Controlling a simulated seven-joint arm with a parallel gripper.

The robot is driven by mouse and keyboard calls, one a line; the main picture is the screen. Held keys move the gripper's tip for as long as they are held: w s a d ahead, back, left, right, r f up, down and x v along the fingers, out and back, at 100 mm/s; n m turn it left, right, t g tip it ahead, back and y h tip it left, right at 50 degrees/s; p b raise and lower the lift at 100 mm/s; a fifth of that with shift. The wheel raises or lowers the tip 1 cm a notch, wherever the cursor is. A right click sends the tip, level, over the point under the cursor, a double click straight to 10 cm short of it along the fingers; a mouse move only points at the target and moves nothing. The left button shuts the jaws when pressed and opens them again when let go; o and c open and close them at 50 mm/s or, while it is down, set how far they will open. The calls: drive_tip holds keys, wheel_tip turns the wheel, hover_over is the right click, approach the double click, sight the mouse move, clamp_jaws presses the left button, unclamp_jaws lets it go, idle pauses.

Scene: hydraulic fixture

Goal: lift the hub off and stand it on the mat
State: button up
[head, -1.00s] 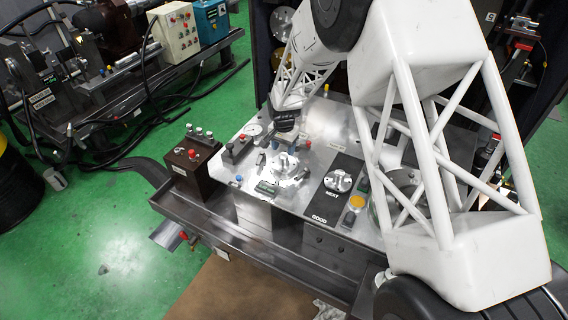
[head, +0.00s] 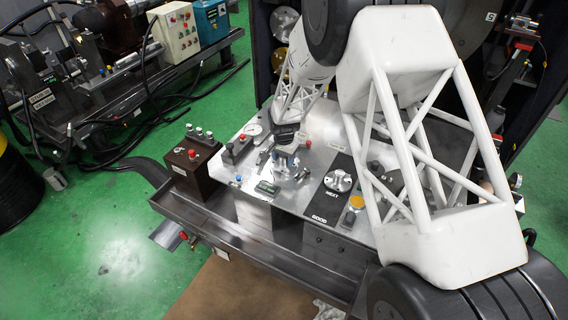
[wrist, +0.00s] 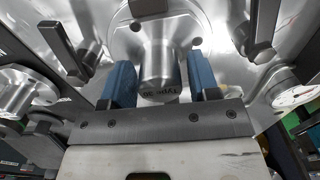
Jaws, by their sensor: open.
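The hub (wrist: 158,65) is a silver flanged part with a round boss, seated on the fixture between clamps; lettering near the boss end is only partly readable. In the head view it is mostly hidden behind my gripper (head: 288,156). In the wrist view my gripper (wrist: 162,85) is open, with one blue finger on each side of the boss. I see gaps beside the boss and cannot tell any contact. The black mat (head: 325,207), marked NEXT and GOOD, lies to the right of the fixture in the head view. The GOOD end is bare.
Another silver hub (head: 339,181) stands at the mat's NEXT end. Dark clamp arms (wrist: 66,50) and (wrist: 262,32) flank the hub. A gauge (head: 253,129), a green display (head: 267,187) and a yellow button (head: 356,201) are nearby. A brown control box (head: 190,158) stands left.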

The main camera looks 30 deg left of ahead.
drive_tip(key=c, duration=0.9)
drive_tip(key=shift+r, duration=0.35)
drive_tip(key=shift+r, duration=1.85)
